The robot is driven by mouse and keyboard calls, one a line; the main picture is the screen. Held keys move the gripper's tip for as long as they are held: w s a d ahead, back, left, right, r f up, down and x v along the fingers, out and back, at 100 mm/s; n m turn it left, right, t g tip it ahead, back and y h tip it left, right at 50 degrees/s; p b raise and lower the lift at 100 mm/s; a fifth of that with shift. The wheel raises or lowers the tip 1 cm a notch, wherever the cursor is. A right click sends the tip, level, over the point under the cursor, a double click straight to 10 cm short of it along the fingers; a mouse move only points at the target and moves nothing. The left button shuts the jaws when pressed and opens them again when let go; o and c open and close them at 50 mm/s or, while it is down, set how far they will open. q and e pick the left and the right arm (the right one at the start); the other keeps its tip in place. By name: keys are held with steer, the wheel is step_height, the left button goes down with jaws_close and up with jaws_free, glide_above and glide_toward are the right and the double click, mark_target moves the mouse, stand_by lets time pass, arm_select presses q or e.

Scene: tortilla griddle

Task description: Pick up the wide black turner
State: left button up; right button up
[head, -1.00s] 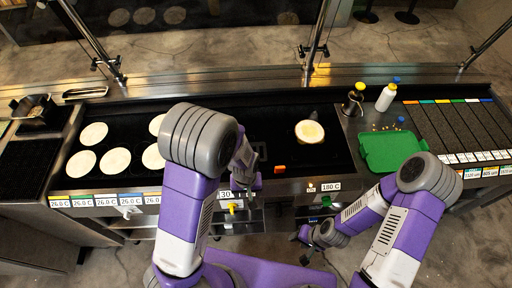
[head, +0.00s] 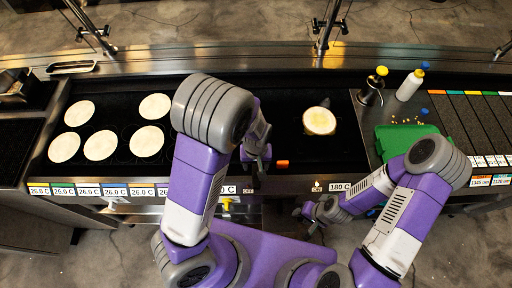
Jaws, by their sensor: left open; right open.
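I cannot make out the wide black turner for certain. The griddle (head: 370,125) is black too, and my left arm covers part of it. A small orange piece (head: 282,164) lies at the griddle's front edge, just right of my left gripper; I cannot tell what it belongs to. My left gripper (head: 261,170) is open over the front edge of the griddle, partly hidden by its own wrist. My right gripper (head: 303,214) is open and low, in front of the counter. I see nothing held in either gripper.
Several pale tortillas (head: 101,145) lie on the left griddle. One browned tortilla (head: 319,121) lies on the right part, with a dark grey shape behind it. A green board (head: 392,143), a metal bottle (head: 370,92) and a white bottle (head: 410,86) stand to the right.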

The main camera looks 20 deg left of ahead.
mark_target(256, 169)
arm_select(q)
steer(key=shift+s+f, duration=0.1)
steer(key=shift+f, duration=0.5)
steer(key=f, duration=0.5)
steer(key=shift+w+b, duration=0.35)
steer(key=shift+b, duration=0.05)
steer(key=shift+c, duration=0.3)
steer(key=c, duration=1)
